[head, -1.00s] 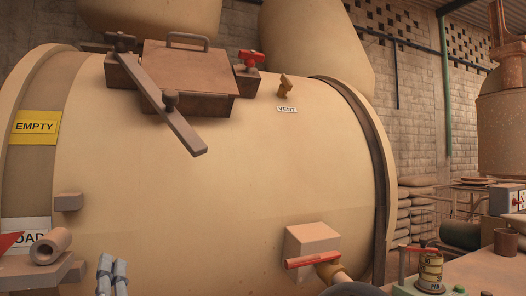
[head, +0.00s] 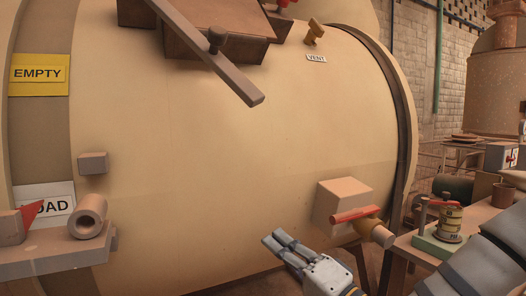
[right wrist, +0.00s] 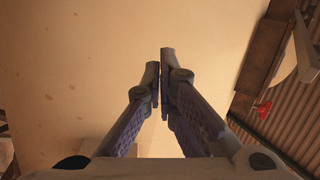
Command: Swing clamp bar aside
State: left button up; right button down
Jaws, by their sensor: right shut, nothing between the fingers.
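The clamp bar (head: 205,50) is a long grey bar with a dark knob (head: 217,38). It slants down to the right across the brown hatch (head: 185,30) on the big cream drum. Its lower end hangs free over the drum wall, and its upper end is cut off by the top of the head view. My right gripper (head: 270,238) is in front of the drum, well below the bar and apart from it. Its fingers are shut and empty; they also show together in the right wrist view (right wrist: 160,88). My left gripper is out of view.
A pale block (head: 342,197) and a red-handled valve (head: 358,213) stick out right of my right gripper. A ledge with a pipe piece (head: 89,215) is at left. A yellow vent valve (head: 314,33) sits right of the bar. A cluttered bench (head: 475,225) stands at right.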

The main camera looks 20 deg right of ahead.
jog(key=s+d+r+m+t+y, duration=0.1)
jog(key=s+d+r+t, duration=0.15)
jog(key=r, duration=0.75)
jog(key=s+d+r+t+y, duration=0.1)
jog(key=d+r+t, duration=0.3)
jog(key=r, duration=0.5)
jog(key=x, duration=1.1)
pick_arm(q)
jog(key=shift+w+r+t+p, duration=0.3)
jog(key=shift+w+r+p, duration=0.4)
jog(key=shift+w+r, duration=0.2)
pick_arm(e)
jog(key=shift+m, duration=0.3)
jog(key=s+a+f, duration=0.2)
jog(key=a, duration=0.1)
jog(key=shift+s+a+f, duration=0.1)
jog(key=shift+a+f, duration=0.1)
jog(key=shift+a, duration=0.05)
